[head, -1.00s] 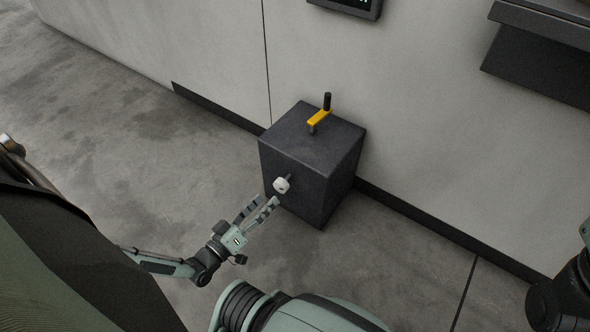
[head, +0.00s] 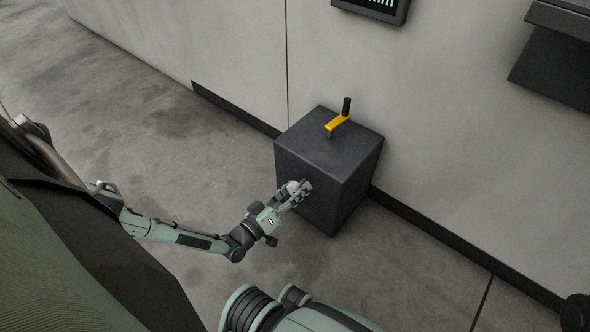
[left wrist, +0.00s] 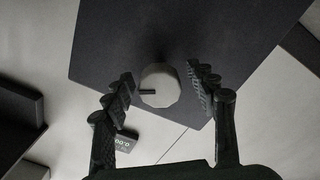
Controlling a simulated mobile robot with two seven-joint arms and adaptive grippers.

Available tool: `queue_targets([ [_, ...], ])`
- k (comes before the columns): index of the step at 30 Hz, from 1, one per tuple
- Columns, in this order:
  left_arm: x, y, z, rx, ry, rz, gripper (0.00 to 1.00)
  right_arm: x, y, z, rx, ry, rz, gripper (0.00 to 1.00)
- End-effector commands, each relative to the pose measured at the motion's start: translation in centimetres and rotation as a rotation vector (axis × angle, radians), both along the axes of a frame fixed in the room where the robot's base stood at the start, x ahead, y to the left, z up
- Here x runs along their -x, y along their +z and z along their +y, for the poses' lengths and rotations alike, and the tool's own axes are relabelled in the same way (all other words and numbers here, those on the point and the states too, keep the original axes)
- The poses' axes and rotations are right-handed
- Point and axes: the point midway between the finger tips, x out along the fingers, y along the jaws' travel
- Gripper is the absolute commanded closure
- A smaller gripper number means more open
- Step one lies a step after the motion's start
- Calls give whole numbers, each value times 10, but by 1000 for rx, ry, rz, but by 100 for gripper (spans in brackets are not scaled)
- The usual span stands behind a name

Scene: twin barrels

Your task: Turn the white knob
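The white knob (head: 292,187) sticks out from the side of a dark grey box (head: 325,165). In the left wrist view the knob (left wrist: 160,86) is round and pale, with a small dark mark on its left side. My left gripper (head: 299,190) is at the knob. In the left wrist view its two fingers (left wrist: 163,88) stand on either side of the knob, with a narrow gap on each side, so it is open around the knob. The fingers partly hide the knob in the head view. My right gripper is not in view.
A yellow crank with a black handle (head: 338,122) stands on top of the box. The box stands near a pale wall (head: 440,140). A dark screen (head: 375,8) and a dark shelf (head: 555,65) are on the wall. The concrete floor left of the box is clear.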

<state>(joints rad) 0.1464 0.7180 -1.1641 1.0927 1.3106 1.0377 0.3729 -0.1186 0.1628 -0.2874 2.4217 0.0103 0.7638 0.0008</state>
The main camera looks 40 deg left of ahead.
Motion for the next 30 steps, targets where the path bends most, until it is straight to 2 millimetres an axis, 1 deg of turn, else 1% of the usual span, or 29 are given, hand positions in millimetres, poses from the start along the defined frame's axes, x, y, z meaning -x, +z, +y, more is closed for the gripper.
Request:
queue_targets([
  [1, 0, 0, 0, 0, 0, 0, 51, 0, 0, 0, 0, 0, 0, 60],
  [2, 0, 0, 0, 0, 0, 0, 54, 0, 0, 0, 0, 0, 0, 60],
  [11, 0, 0, 0, 0, 0, 0, 92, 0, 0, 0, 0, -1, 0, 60],
  [20, 1, 1, 0, -35, 0, -2, 92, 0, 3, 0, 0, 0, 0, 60],
  [26, 1, 1, 0, -139, 3, -9, 92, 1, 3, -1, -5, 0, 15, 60],
  [30, 1, 1, 0, -250, 3, -17, 93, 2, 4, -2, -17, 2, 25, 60],
])
